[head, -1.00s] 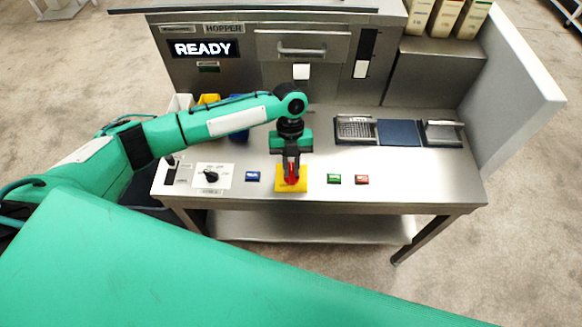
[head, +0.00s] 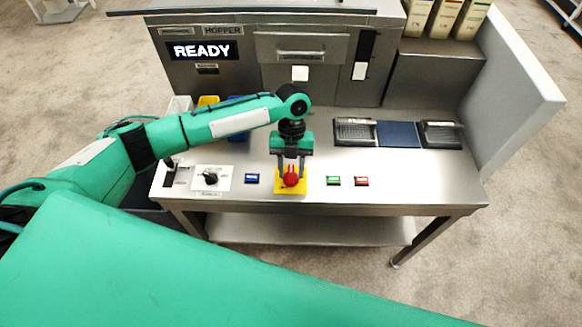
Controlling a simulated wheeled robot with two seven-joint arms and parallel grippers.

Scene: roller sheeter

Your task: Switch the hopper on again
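The hopper machine (head: 218,84) stands at the back, and its display (head: 202,50) reads READY. A red mushroom button (head: 291,177) sits on a yellow plate (head: 291,191) at the front of the steel desk. My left gripper (head: 291,171) points down over it, with its fingers apart on either side of the red button; I cannot tell whether they touch it. To the left are a blue button (head: 252,178) and a black rotary knob (head: 210,178) on a white plate. To the right are a green button (head: 334,181) and a small red button (head: 362,181). My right gripper is out of view.
A grey tray (head: 355,132), a dark blue pad (head: 398,134) and another grey tray (head: 441,134) lie at the right back of the desk. Colored bins stand behind my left arm. A pale side panel (head: 520,90) bounds the right side.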

